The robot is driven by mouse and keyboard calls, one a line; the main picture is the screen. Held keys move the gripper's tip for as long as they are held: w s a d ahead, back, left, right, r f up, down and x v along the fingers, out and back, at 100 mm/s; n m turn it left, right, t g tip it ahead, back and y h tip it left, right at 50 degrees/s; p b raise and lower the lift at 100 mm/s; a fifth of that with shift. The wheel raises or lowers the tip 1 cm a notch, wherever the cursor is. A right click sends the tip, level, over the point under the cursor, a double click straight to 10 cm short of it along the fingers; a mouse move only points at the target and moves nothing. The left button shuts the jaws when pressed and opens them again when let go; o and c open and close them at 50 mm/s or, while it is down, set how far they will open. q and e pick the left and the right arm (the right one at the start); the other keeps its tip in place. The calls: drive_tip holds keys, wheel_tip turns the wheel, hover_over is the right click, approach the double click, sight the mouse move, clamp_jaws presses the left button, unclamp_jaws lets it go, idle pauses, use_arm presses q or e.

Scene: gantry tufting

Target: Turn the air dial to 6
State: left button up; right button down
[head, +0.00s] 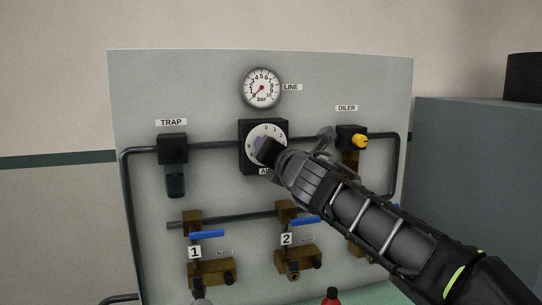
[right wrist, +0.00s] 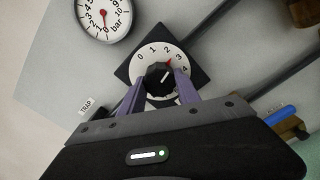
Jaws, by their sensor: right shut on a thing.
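The air dial (head: 252,132) is a white numbered disc on a black square plate in the middle of the panel. In the right wrist view, the air dial (right wrist: 145,63) shows the numbers 0 to 4 around a black knob (right wrist: 157,76). A red mark on it lies near the 2 and 3; the lower numbers are hidden. My right gripper (head: 266,150) is at the dial and covers part of it and its label. Its purple fingers (right wrist: 164,86) are shut on the knob, one on each side. My left gripper is not in view.
A round LINE gauge (head: 261,88) sits above the dial, its needle pointing low left. The TRAP unit (head: 173,150) is left, and the OILER with a yellow knob (head: 360,140) is right. Pipes and blue-handled valves (head: 207,234) lie below. A grey cabinet (head: 480,170) stands right.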

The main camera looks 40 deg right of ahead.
drive_tip(key=shift+m+b, duration=5.5)
drive_tip(key=shift+m, duration=4.8)
drive_tip(key=c, duration=0.9)
unclamp_jaws()
drive_tip(key=shift+r, duration=0.1)
